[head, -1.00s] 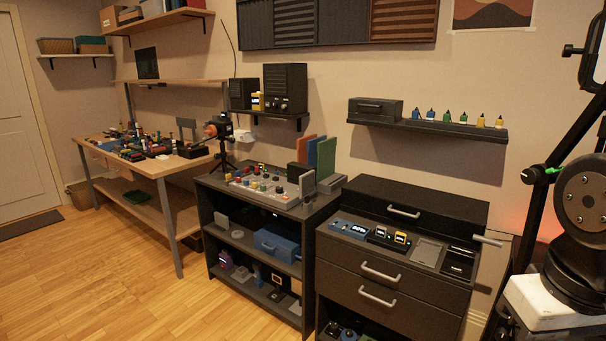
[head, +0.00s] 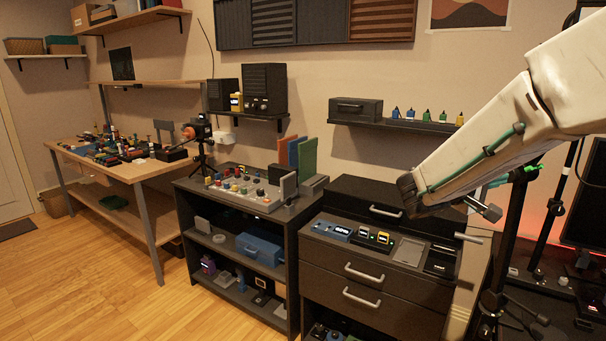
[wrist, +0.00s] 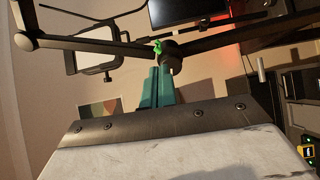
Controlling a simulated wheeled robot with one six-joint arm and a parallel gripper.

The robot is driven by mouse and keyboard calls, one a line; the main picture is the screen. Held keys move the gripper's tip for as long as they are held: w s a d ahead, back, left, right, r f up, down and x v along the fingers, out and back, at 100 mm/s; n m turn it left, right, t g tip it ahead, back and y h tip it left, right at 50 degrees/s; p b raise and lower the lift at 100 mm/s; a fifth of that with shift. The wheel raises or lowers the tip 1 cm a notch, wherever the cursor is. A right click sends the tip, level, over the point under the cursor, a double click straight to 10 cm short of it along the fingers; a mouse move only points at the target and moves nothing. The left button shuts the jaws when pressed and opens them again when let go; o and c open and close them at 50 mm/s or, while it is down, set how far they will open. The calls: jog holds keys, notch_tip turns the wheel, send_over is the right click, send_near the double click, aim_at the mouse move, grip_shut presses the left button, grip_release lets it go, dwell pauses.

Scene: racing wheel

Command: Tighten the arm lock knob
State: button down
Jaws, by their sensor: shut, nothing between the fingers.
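The arm lock knob (wrist: 158,46) is small and bright green. In the wrist view it sits at the dark clamp joint where the stand's bars meet, just beyond my fingertips. My gripper (wrist: 157,70) has teal fingers, shut together with nothing between them, and points toward the knob. I cannot tell whether the tips touch it. In the head view the green knob (head: 526,172) shows on the black stand (head: 512,215) at the right, behind my pale arm. My arm covers part of the stand there.
A black drawer cabinet (head: 360,262) and a dark shelf unit (head: 283,238) stand left of the stand. A dark screen (head: 583,205) is at the far right.

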aim_at(514, 181)
jog(key=shift+x, duration=3.35)
jog(key=shift+w+f, duration=0.1)
jog(key=shift+w, duration=0.05)
jog(key=shift+f, duration=1.25)
jog(key=shift+f, duration=0.1)
